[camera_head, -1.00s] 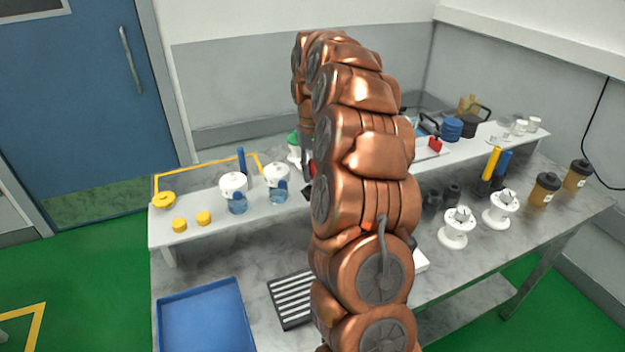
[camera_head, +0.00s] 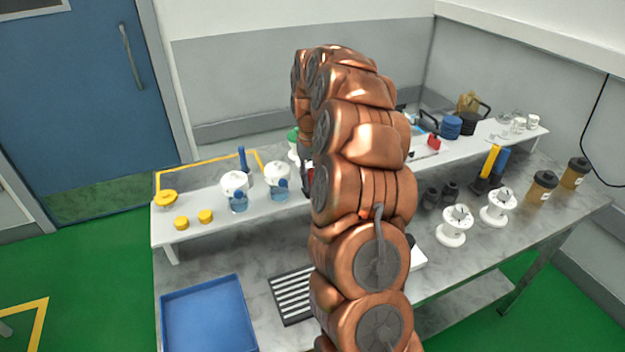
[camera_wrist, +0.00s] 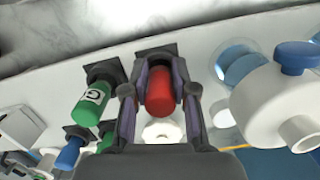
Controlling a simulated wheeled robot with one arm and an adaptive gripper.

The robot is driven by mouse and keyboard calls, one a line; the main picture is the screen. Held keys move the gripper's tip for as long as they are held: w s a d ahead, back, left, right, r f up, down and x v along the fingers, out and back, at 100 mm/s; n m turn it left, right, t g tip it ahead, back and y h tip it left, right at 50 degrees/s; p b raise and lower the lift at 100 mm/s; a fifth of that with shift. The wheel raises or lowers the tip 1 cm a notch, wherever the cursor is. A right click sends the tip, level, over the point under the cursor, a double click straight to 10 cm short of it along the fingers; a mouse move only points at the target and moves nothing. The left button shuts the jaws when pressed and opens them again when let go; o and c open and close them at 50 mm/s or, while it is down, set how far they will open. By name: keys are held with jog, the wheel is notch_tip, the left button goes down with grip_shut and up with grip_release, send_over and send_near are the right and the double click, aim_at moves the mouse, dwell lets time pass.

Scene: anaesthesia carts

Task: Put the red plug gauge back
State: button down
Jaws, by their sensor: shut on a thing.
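The red plug gauge (camera_wrist: 160,95) is between the two fingers of my gripper (camera_wrist: 160,98) in the wrist view, and the gripper is shut on it. A black square holder (camera_wrist: 157,51) shows just beyond the red gauge; I cannot tell whether the gauge is seated in it or only over it. A green plug gauge (camera_wrist: 90,100) with a white label stands beside it to the left, at a similar black holder. In the head view my copper arm hides most of the gripper and the gauge.
A white shelf (camera_head: 205,222) carries these things. White-and-blue pots (camera_head: 236,185) stand close to the gripper, on the right in the wrist view (camera_wrist: 270,100). A blue handle (camera_wrist: 70,152) is at lower left there. A blue tray (camera_head: 208,315) and striped rack (camera_head: 291,296) lie on the bench below.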

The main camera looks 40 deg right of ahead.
jog(key=c, duration=0.9)
grip_release()
jog(key=shift+w+d+r+b, duration=0.1)
jog(key=shift+w+r+b, duration=0.25)
jog(key=shift+r, duration=1.65)
jog(key=shift+w+d+r+b, duration=0.15)
jog(key=shift+r+b, duration=0.25)
jog(key=shift+r, duration=1.55)
jog(key=shift+w+d+r+b, duration=0.15)
jog(key=shift+r+b, duration=0.25)
jog(key=shift+r, duration=1.7)
jog(key=shift+a, duration=0.1)
